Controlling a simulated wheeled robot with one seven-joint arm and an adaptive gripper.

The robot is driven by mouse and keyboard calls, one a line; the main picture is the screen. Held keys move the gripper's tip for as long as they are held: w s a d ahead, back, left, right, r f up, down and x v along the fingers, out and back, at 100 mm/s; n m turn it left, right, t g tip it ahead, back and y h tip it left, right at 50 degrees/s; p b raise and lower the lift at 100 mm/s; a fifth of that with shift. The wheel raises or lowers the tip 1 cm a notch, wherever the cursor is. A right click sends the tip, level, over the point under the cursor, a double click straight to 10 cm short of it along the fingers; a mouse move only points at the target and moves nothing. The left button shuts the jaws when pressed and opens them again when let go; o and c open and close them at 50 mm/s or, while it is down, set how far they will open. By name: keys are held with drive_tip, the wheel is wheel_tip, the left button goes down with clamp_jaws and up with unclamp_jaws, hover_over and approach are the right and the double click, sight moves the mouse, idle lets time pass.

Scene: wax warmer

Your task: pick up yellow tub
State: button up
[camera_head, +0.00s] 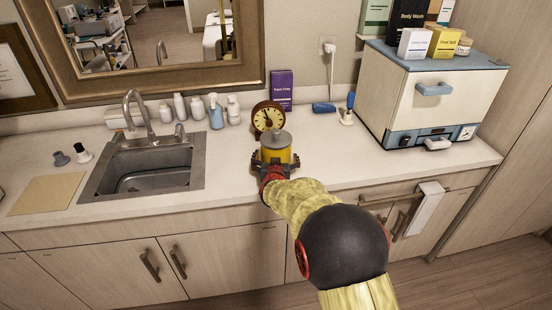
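A yellow tub (276,154) with a grey lid stands upright at the middle of the counter, in front of a round brown clock. My gripper (275,162) is at the tub, coming from the near side. Its dark fingers show low on the left and right of the tub. I cannot tell whether they touch it or have closed on it. The near lower part of the tub is hidden by my gripper and wrist.
The brown clock (267,117) and a purple box (281,89) stand close behind the tub. A sink (148,166) and several bottles (215,112) are to the left. A large white and blue cabinet (428,98) stands to the right. The counter (341,160) is clear between tub and cabinet.

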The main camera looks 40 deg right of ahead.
drive_tip(key=c, duration=2)
drive_tip(key=shift+w+r, duration=0.1)
drive_tip(key=shift+r, duration=0.2)
